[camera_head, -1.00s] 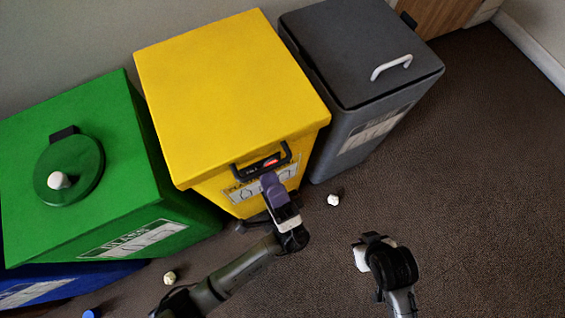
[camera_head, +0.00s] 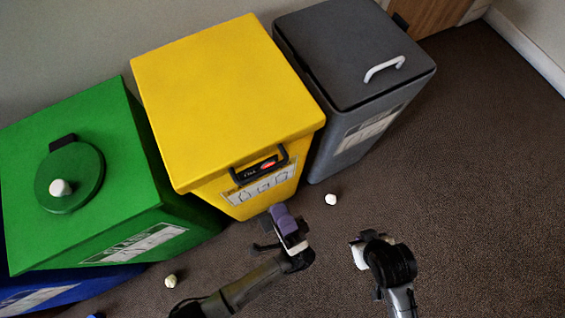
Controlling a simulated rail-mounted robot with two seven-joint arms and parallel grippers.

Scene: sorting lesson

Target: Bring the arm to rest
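My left gripper (camera_head: 270,231) is over the dark floor just in front of the yellow bin (camera_head: 220,90). Its purplish finger and a dark finger stand apart with nothing seen between them, so it looks open. It is clear of the black handle (camera_head: 259,166) on the bin's front edge. The yellow lid looks shut. My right gripper (camera_head: 361,249) is over the floor to the right, pointing left; its fingers are partly hidden and I cannot tell whether it is open.
A green bin (camera_head: 110,235) with a round lid and white knob (camera_head: 60,187) stands left, beside a blue bin (camera_head: 65,290). A grey bin (camera_head: 340,50) with a white handle (camera_head: 384,68) stands right. Small pale items lie on the floor (camera_head: 330,199) (camera_head: 171,281). The right floor is clear.

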